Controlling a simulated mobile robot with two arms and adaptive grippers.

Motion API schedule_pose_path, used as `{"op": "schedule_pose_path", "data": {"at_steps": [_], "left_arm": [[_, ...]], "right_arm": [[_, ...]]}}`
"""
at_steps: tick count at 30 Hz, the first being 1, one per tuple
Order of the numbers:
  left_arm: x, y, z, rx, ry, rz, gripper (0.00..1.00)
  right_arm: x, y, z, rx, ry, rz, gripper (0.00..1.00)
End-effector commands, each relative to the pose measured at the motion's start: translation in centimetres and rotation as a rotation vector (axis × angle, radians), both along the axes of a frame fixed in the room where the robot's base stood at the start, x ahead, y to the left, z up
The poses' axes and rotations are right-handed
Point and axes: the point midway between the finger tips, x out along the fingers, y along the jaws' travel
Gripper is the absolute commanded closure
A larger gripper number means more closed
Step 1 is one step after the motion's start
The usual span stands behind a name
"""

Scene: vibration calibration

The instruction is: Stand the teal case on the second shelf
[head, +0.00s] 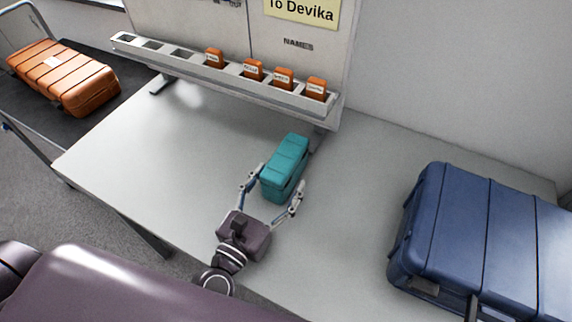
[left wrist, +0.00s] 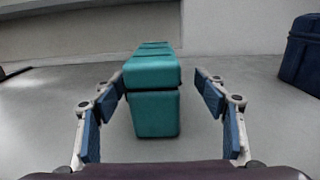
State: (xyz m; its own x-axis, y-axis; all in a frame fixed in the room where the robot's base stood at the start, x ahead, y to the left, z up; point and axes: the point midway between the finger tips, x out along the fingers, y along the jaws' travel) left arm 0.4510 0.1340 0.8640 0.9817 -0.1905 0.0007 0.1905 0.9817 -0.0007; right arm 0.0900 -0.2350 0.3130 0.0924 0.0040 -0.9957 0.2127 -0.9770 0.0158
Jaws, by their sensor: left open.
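The teal case (head: 286,165) stands on the grey table, in front of the rack's right end. My left gripper (head: 271,190) is open, with one finger on each side of the case's near end. In the left wrist view the teal case (left wrist: 155,95) stands between the open fingers of my left gripper (left wrist: 166,95), with a gap on both sides. My right gripper is not in view. No second shelf can be made out in these frames.
A large blue suitcase (head: 480,240) fills the table's right side. A rack (head: 225,78) with several small orange blocks stands at the back under a panel. An orange suitcase (head: 62,75) lies on a dark cart at the left. The table's left part is clear.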

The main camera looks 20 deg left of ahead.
Motion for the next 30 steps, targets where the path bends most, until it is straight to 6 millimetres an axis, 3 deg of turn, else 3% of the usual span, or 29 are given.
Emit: {"op": "schedule_pose_path", "data": {"at_steps": [12, 21, 30], "left_arm": [[4.9, -0.1, -0.2, 0.001, -0.001, 0.002, 0.34], [5.2, -0.2, -0.4, 0.001, 0.001, 0.0, 0.34], [5.2, -0.2, -0.4, 0.001, 0.001, 0.0, 0.67]], "right_arm": [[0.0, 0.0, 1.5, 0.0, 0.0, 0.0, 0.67], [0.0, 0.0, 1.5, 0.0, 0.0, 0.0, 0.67], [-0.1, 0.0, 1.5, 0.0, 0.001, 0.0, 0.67]]}}
